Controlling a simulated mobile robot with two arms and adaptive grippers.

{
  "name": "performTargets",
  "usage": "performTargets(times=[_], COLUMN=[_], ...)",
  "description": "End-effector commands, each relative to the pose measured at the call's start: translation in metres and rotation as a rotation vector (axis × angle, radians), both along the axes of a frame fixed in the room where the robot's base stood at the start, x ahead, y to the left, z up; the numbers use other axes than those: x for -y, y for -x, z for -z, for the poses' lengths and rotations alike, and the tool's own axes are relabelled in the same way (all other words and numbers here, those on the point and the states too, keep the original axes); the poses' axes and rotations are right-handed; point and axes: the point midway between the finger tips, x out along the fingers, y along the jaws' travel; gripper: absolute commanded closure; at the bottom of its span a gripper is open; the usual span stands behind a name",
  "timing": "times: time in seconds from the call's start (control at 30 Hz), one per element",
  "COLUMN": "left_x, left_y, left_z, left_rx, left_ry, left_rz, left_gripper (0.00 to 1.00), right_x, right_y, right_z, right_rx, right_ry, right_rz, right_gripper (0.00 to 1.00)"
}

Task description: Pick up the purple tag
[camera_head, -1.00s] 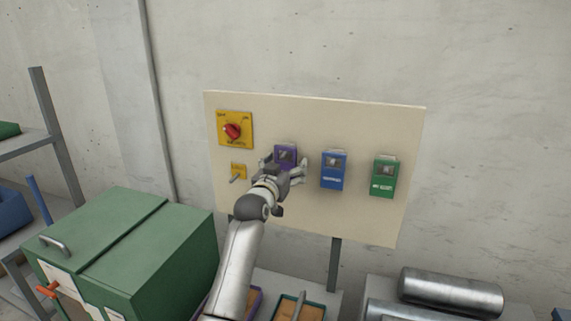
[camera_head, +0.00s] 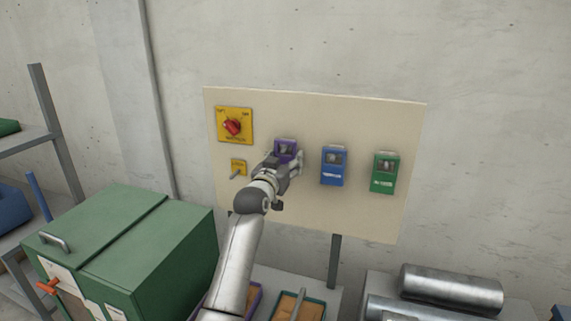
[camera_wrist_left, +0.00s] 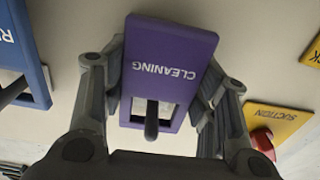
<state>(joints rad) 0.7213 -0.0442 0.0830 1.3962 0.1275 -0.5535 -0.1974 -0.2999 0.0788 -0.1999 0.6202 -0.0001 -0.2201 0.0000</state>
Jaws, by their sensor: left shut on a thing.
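The purple tag (camera_head: 286,146) hangs on the cream board, left of the blue tag. In the left wrist view the purple tag (camera_wrist_left: 165,70) shows the word CLEANING upside down and has a window with a dark peg in front of it. My left gripper (camera_head: 284,160) is at the purple tag and hides its lower part in the head view. In the left wrist view the fingers of my left gripper (camera_wrist_left: 160,95) are on both sides of the tag, shut on its side edges. My right gripper is not in view.
On the cream board (camera_head: 375,225) are a blue tag (camera_head: 333,167), a green tag (camera_head: 383,174), a yellow plate with a red knob (camera_head: 233,126) and a small yellow switch (camera_head: 238,168). A green box (camera_head: 120,245) stands below left. Metal rolls (camera_head: 450,287) lie below right.

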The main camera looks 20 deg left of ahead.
Motion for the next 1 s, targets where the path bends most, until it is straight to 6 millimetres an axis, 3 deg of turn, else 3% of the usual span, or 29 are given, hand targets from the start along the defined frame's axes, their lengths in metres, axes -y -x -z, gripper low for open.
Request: performTargets(times=[0.17, 0.47, 1.0], left_x=[0.0, -0.002, -0.005], left_y=[0.007, 0.043, 0.15], left_z=[-0.008, -0.007, -0.007], left_rx=[0.002, 0.003, 0.003], left_ry=[0.001, -0.001, -0.001], left_rz=[0.0, 0.0, 0.0], left_gripper=[0.7, 0.7, 0.7], right_x=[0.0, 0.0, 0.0], right_y=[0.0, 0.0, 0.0], right_z=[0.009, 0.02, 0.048], right_rx=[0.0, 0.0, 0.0], right_ry=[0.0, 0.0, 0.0], right_rz=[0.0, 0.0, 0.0], right_gripper=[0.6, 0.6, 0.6])
